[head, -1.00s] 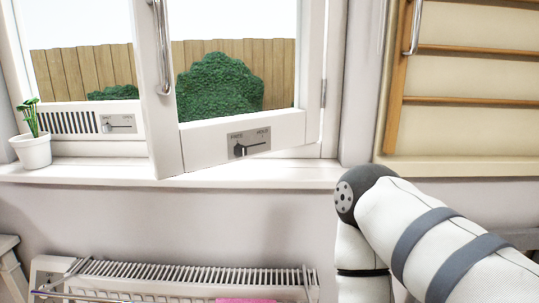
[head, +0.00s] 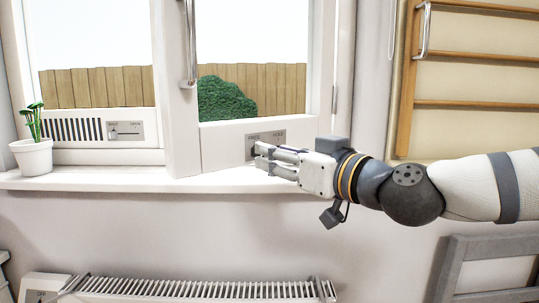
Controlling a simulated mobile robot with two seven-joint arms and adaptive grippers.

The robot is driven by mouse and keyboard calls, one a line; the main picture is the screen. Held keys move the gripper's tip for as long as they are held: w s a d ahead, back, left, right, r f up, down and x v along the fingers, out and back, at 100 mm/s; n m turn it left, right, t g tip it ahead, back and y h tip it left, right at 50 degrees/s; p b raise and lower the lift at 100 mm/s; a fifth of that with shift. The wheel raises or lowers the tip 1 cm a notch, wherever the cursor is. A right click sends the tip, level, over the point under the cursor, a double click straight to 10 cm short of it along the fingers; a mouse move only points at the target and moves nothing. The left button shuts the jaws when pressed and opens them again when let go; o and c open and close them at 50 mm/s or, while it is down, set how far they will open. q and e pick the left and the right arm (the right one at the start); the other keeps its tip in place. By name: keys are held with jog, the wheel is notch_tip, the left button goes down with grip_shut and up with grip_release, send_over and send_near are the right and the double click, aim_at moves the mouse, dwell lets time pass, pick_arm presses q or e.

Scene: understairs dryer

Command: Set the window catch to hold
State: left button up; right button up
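The window catch (head: 279,136) is a grey plate on the bottom rail of the right window sash (head: 224,146). FREE is marked at its left and HOLD at its right. My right gripper (head: 257,156) reaches in from the right, with its fingers in front of the plate's lower left, at the FREE end. The fingers hide the knob and most of the slot, so I cannot tell where the knob sits or whether they touch it. The finger gap is too small to judge. My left gripper is not in view.
A vent (head: 77,130) with its own small slider plate (head: 125,131) is at left. A potted plant (head: 33,158) stands on the sill (head: 110,180). A white rack (head: 200,289) is below. A wooden frame with rails (head: 470,103) is on the right wall.

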aim_at(280, 143)
jog(key=x, duration=0.4)
grip_shut()
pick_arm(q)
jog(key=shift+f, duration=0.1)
pick_arm(e)
jog(key=shift+d, duration=0.1)
